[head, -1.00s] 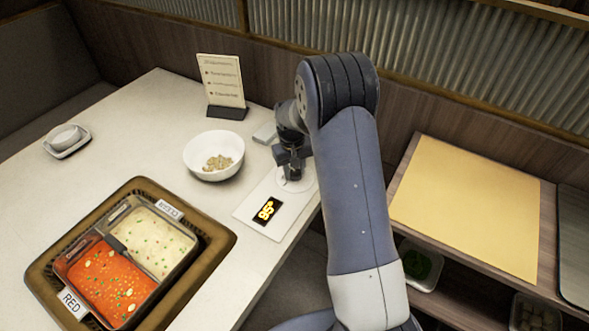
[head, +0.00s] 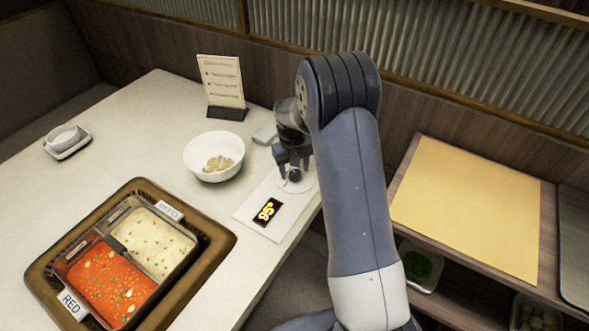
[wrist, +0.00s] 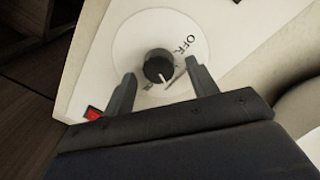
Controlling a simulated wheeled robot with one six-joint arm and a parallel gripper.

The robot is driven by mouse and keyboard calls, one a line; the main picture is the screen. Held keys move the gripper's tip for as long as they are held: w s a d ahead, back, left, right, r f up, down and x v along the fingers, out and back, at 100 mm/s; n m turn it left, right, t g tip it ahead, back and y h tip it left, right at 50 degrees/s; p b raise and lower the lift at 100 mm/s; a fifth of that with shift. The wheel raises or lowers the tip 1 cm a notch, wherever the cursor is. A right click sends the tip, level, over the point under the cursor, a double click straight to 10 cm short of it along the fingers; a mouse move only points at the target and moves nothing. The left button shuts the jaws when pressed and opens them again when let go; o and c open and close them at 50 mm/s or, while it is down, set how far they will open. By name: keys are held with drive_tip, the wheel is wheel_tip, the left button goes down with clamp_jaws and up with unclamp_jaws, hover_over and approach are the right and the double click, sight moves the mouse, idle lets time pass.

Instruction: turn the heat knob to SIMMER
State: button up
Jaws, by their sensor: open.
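The heat knob (wrist: 158,67) is a small black dial with a white pointer line, on a round white dial plate (wrist: 130,42). In the wrist view the letters "OFF" show at its upper right; other lettering below is partly hidden by my gripper, and I cannot read SIMMER. My gripper (wrist: 160,78) is open, with one finger on each side of the knob and a gap to both. In the head view my gripper (head: 293,172) is just above the knob (head: 295,175). The control panel (head: 246,213) has a display (head: 267,211) reading 95°.
A white bowl (head: 197,155) with pale pieces stands left of the panel. A framed two-part pot (head: 135,294) holds red and pale broth at the front left. A menu stand (head: 222,82) stands behind. A small grey block (head: 265,133) lies near the dial. A red switch (wrist: 92,113) shows in the wrist view.

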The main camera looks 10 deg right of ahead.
sight(293, 173)
wheel_tip(293, 173, up, 10)
drive_tip(key=shift+a, duration=0.3)
drive_tip(key=f, duration=1)
drive_tip(key=shift+d+f, duration=0.3)
drive_tip(key=shift+f, duration=0.1)
